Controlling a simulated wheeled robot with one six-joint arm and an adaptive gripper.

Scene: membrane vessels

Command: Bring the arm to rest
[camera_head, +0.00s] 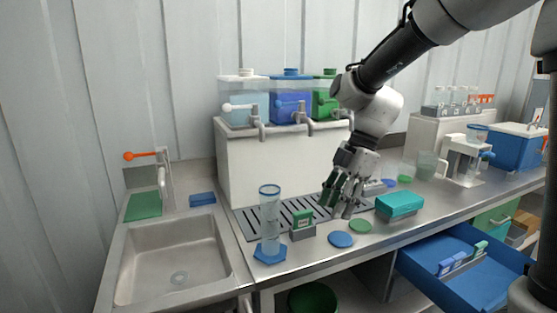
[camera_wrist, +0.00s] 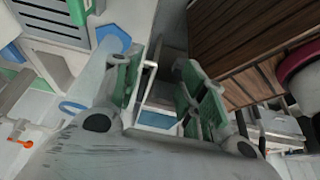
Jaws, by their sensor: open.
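My gripper (camera_head: 340,193) hangs from my arm over the counter, pointing down, in front of the white dispenser stand. Its two fingers with green pads are apart and nothing shows between them. In the wrist view my gripper (camera_wrist: 160,85) is also open, with a gap between the pads. My arm reaches in from the upper right of the head view. The fingertips look close to the drip grate (camera_head: 278,213) and the counter items, but I cannot tell the exact clearance.
A clear cylinder with a blue base (camera_head: 270,225), a small green-labelled block (camera_head: 302,224), blue (camera_head: 340,240) and green (camera_head: 361,226) discs and a teal box (camera_head: 399,204) stand nearby. A sink (camera_head: 175,265) is at left. A blue drawer (camera_head: 480,285) stands open at right.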

